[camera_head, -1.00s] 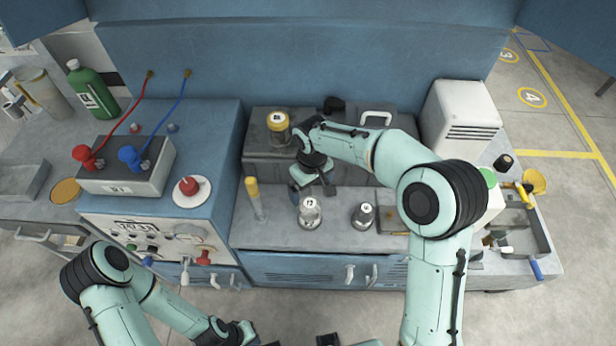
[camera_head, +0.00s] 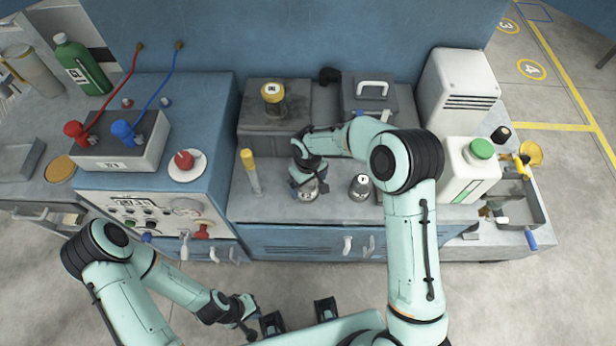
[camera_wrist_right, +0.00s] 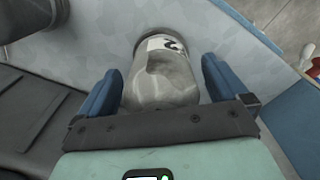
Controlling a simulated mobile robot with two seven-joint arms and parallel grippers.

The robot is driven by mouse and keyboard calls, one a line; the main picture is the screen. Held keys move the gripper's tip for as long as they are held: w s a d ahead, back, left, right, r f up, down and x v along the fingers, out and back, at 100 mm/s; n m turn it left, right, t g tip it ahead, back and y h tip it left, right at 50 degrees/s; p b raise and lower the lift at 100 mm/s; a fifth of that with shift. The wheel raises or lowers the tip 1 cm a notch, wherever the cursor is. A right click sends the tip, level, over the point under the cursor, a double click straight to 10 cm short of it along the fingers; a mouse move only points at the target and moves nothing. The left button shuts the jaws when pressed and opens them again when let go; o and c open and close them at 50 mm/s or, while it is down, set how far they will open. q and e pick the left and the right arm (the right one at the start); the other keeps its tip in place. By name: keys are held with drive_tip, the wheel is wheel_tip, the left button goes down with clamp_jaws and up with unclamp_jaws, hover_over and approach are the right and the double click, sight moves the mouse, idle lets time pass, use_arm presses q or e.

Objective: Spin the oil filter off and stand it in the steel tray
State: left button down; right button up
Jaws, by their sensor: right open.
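A grey metal canister with a white numbered label (camera_wrist_right: 163,75) stands on the bench, between the blue fingers of my right gripper (camera_head: 308,188). The fingers are open on either side of it, also in the right wrist view (camera_wrist_right: 158,85). In the head view the gripper hides most of this canister. A second labelled metal canister (camera_head: 360,188) stands just to its right. A yellow-topped cylinder (camera_head: 273,98) stands on a dark block behind. I cannot tell which is the oil filter. A grey steel tray (camera_head: 540,213) lies at the right. My left gripper (camera_head: 243,308) hangs low in front; its jaws are unclear.
A yellow-handled tool (camera_head: 250,170) stands left of my right gripper. A white jug with a green cap (camera_head: 468,172) stands right of my right arm. The dark block (camera_head: 255,120) and a handled case (camera_head: 385,95) line the back. Tools lie around the tray.

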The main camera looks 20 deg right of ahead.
drive_tip(key=shift+c, duration=0.3)
drive_tip(key=c, duration=1.2)
drive_tip(key=n+p, duration=0.1)
drive_tip(key=n, duration=0.2)
drive_tip(key=shift+d+r, duration=0.1)
drive_tip(key=shift+w+n+p, duration=0.1)
drive_tip(key=shift+n+p, duration=0.2)
drive_tip(key=shift+n, duration=0.7)
use_arm(q)
drive_tip(key=shift+w+r, duration=0.6)
drive_tip(key=shift+r, duration=0.35)
